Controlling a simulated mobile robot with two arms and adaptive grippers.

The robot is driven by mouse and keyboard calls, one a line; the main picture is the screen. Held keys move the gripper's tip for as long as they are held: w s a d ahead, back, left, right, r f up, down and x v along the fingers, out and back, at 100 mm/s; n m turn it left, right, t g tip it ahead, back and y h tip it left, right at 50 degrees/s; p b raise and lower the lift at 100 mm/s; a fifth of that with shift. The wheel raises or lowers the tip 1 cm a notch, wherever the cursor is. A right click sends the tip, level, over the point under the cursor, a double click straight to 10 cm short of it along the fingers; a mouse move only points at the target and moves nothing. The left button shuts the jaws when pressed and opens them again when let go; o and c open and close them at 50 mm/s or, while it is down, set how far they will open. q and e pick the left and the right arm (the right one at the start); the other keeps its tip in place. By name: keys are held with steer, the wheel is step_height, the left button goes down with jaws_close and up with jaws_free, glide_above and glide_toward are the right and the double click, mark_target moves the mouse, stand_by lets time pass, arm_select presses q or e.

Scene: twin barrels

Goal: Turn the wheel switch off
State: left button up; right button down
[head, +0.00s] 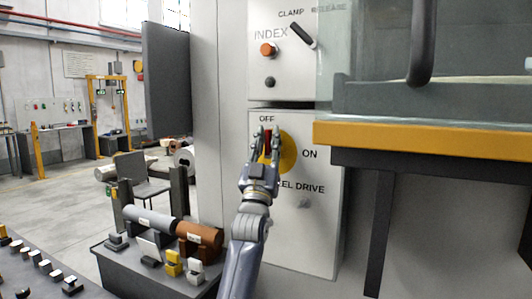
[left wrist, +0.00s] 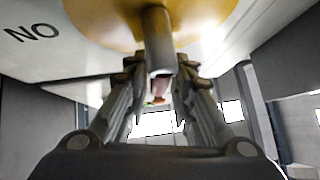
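The wheel switch (head: 288,151) is a yellow disc on a pale panel, with "OFF" above it, "ON" to its right and a partly hidden "DRIVE" label below. My left gripper (head: 266,134) is at the switch, one finger on each side of the handle. In the left wrist view the yellow disc (left wrist: 205,12) is at the top, and the handle (left wrist: 159,40) reaches between the spread fingers of the left gripper (left wrist: 159,75). Narrow gaps seem to show beside it. My right gripper is out of view.
Above is an INDEX panel with an orange button (head: 268,49) and a black clamp lever (head: 303,35). A yellow-edged ledge (head: 420,137) juts out at right. A dark table (head: 125,262) with a grey-brown cylinder and small blocks stands at lower left.

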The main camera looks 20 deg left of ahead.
arm_select(q)
steer(key=v, duration=1.1)
steer(key=shift+s+f, duration=0.2)
steer(key=shift+f, duration=0.05)
steer(key=shift+d, duration=0.1)
